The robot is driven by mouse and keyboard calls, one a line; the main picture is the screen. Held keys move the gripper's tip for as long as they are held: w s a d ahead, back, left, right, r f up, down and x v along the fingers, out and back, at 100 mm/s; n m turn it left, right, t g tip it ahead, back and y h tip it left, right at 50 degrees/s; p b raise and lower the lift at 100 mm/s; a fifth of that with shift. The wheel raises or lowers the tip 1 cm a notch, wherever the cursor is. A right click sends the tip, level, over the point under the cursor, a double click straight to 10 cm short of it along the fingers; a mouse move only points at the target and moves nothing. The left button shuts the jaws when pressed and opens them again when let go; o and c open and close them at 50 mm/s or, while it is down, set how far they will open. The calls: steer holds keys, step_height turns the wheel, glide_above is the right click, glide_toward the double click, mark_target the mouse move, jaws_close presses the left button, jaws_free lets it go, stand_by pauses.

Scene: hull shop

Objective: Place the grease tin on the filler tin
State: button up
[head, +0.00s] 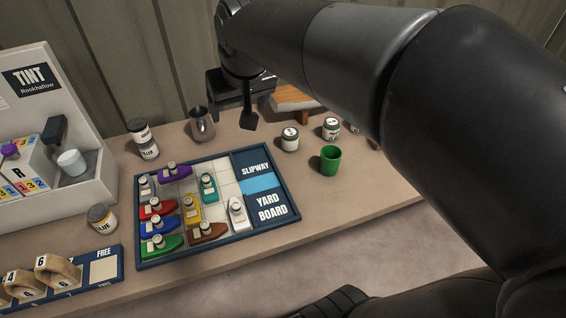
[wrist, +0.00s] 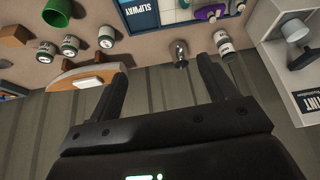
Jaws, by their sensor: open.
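Two pale, dark-lidded tins stand one on top of the other behind the board's left corner. The lower one is the filler tin (head: 149,150); the upper one (head: 139,132) fits the grease tin, but its label is too small to read surely. The stack looks upright and also shows in the wrist view, where the upper tin (wrist: 220,37) is right of my gripper. My gripper (head: 238,103) is open and empty, raised near the back wall, right of the stack and apart from it. In the wrist view my gripper (wrist: 163,70) has nothing between its fingers.
A steel jug (head: 203,126) stands right of the stack. The yard board (head: 220,235) with toy boats lies in front. Several small tins (head: 290,139), a green cup (head: 330,160) and a wooden piece (head: 293,98) are at right. A glue tin (head: 102,219) is at left.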

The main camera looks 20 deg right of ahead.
steer(key=s+d+f, duration=0.2)
steer(key=s+f, duration=0.1)
steer(key=s, duration=0.4)
steer(key=s+d+f+m, duration=0.1)
steer(key=s+d+f, duration=0.1)
steer(key=s, duration=0.6)
steer(key=shift+d+f+h, duration=0.3)
steer(key=shift+f, duration=0.5)
